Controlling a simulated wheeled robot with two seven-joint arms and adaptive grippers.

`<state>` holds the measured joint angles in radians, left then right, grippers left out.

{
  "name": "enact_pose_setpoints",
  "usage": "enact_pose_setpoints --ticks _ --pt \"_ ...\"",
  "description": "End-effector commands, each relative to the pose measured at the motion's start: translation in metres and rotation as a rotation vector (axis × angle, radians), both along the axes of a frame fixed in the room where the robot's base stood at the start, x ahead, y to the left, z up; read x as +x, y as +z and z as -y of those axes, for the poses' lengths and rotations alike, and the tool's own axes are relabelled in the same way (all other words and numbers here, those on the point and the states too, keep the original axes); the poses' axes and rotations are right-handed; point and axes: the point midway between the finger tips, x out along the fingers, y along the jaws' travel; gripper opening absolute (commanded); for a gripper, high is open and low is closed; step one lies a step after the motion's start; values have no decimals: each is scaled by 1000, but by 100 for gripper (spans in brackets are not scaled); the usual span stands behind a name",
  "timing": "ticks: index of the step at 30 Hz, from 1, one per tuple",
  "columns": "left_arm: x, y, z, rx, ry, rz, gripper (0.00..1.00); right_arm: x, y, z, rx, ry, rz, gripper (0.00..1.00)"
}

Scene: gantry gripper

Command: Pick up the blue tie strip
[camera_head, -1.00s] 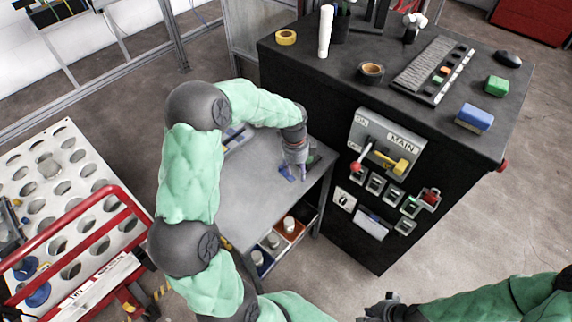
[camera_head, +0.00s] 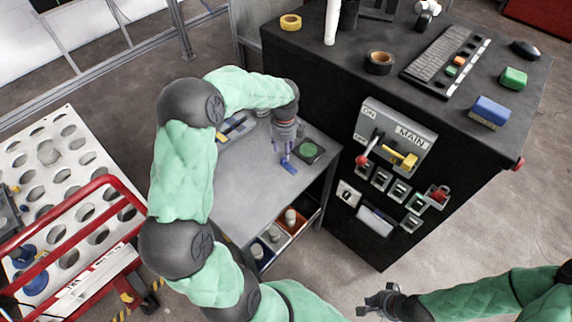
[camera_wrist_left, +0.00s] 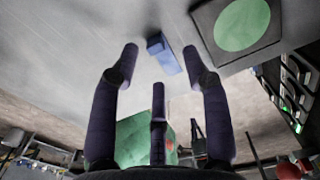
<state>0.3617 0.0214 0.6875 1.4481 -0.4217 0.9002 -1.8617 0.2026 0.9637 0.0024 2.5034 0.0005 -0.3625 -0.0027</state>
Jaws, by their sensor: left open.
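The blue tie strip (camera_head: 289,167) lies on the grey table (camera_head: 236,190), near its right part. My left gripper (camera_head: 284,151) is above the table, right by the strip. In the left wrist view the strip (camera_wrist_left: 164,54) lies beyond the fingertips, in the gap between the two outer fingers. The fingers (camera_wrist_left: 161,62) are spread open with nothing between them. No contact with the strip shows. My right gripper (camera_head: 378,302) is at the bottom of the head view, away from the table; its finger opening is unclear.
A dark square with a green disc (camera_head: 307,151) lies just right of the strip. A blue-and-yellow item (camera_head: 235,127) is at the table's back left. The black cabinet (camera_head: 345,228) stands close on the right. Bins (camera_head: 291,221) sit under the tabletop.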

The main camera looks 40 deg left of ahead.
Motion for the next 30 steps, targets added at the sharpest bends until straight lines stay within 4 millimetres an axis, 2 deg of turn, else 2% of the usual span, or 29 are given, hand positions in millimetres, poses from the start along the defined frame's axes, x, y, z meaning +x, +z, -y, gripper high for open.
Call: enact_pose_setpoints --ticks 8,16,17,18,22,30 --pt "-6 -41 -2 -1 0 -2 47 0 -19 0 0 0 0 0" --pt "-5 -44 -1 0 0 0 47 0 -18 0 0 0 0 0" --pt "-5 -44 -1 0 0 0 41 0 -18 0 0 0 0 0" --pt "-5 -44 -1 0 0 0 30 0 -18 0 0 0 0 0" --pt "-5 -44 -1 -1 0 0 3 0 -18 0 0 0 0 0" --pt "-5 -44 -1 -1 0 0 1 0 -19 0 0 0 0 0"
